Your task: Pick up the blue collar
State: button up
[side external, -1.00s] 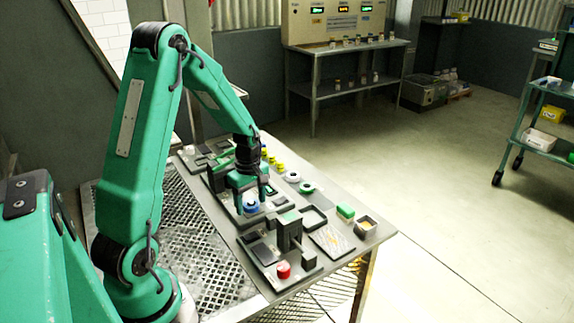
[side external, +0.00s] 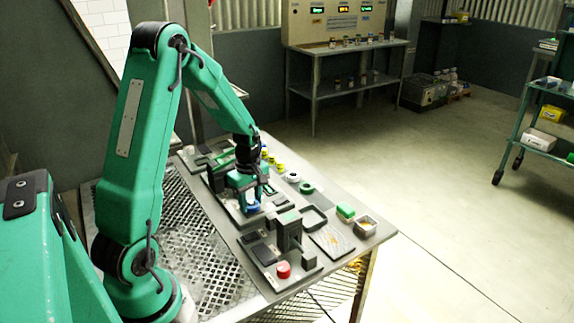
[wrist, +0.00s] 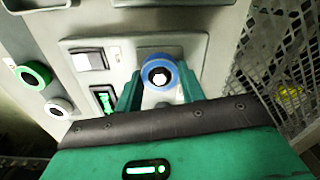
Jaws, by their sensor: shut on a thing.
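In the side view the blue collar (side external: 253,208) shows at the fingertips of my gripper (side external: 251,204), low over a grey fixture plate on the table. I cannot tell whether the collar is clear of the plate. The fingers hide part of its sides.
A green ring (side external: 306,187) and a white ring (side external: 291,176) lie to the right on the table (side external: 375,238). A dark block fixture (side external: 289,232) and a red knob (side external: 283,269) stand in front.

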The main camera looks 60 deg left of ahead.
jog(key=shift+r, duration=0.2)
jog(key=shift+r, duration=0.55)
jog(key=r, duration=0.1)
jog(key=d+r, duration=0.1)
jog(key=r, duration=0.1)
jog(key=d+r, duration=0.6)
jog(key=d, duration=0.4)
jog(key=shift+d+r, duration=0.25)
jog(key=shift+d, duration=0.1)
jog(key=shift+w, duration=0.15)
jog(key=w+f, duration=0.5)
jog(key=w, duration=0.7)
jog(key=shift+w+a, duration=0.15)
jog(key=shift+a, duration=0.1)
jog(key=shift+f, duration=0.3)
jog(key=shift+f, duration=2.25)
jog(key=shift+f, duration=1.05)
dwell(0.4)
